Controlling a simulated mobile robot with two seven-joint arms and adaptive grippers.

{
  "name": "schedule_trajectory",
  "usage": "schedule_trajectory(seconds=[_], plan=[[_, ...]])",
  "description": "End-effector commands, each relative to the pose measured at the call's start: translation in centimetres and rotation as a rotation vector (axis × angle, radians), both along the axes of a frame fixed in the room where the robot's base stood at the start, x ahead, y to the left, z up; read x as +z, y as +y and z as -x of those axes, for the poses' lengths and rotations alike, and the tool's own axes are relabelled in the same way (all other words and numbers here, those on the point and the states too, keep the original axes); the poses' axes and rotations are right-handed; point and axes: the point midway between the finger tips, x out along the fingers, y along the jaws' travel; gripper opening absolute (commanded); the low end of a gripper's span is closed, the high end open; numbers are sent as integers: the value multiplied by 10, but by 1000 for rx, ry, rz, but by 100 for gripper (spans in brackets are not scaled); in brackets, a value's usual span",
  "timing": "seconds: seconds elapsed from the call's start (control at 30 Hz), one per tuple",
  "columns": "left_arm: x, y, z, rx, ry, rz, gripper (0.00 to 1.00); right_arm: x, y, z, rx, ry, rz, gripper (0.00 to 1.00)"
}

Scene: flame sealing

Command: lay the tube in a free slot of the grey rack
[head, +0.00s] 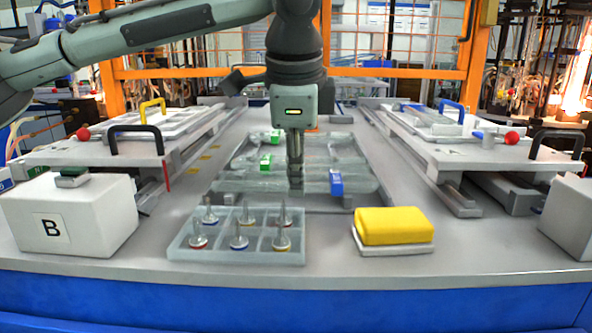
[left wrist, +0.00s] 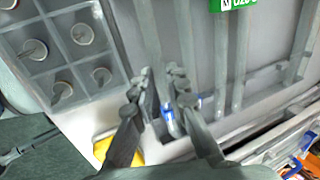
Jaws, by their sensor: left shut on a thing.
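The clear tube (head: 250,184) with a blue label (head: 336,183) lies level, running left to right, at the front part of the grey rack (head: 372,172). My left gripper (head: 296,186) points straight down and is shut on this tube, left of its label. In the left wrist view the tube's blue part (left wrist: 168,118) shows between the two fingers (left wrist: 165,95). I cannot tell whether the tube touches the rack or is just above it. Other clear tubes with green labels (head: 265,163) lie farther back in the rack. My right gripper is out of view.
A compartment tray (head: 180,250) with several metal pieces stands in front of the rack. A yellow sponge (head: 393,226) on a pale base is at front right. A white box marked B (head: 90,215) is at left. Raised platforms with handles flank the rack.

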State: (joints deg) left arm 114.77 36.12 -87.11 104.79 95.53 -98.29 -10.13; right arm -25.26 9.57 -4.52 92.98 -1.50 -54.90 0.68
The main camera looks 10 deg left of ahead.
Motion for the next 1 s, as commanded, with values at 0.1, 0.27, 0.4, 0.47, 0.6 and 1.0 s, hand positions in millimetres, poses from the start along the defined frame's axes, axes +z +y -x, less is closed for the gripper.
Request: schedule_trajectory(seconds=[0.1, 0.27, 0.4, 0.47, 0.6, 1.0], plan=[[0, 0, 0, 0, 0, 0, 0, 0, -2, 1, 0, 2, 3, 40], [0, 0, 0, 0, 0, 0, 0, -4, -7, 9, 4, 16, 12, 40], [0, 0, 0, -1, 0, 0, 0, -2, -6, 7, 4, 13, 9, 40], [0, 0, 0, -1, 0, 0, 0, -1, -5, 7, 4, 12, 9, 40], [-2, 0, 0, -1, 1, 0, 0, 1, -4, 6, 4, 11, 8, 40], [-4, 0, 0, 0, 0, 0, 0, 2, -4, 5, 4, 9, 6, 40]])
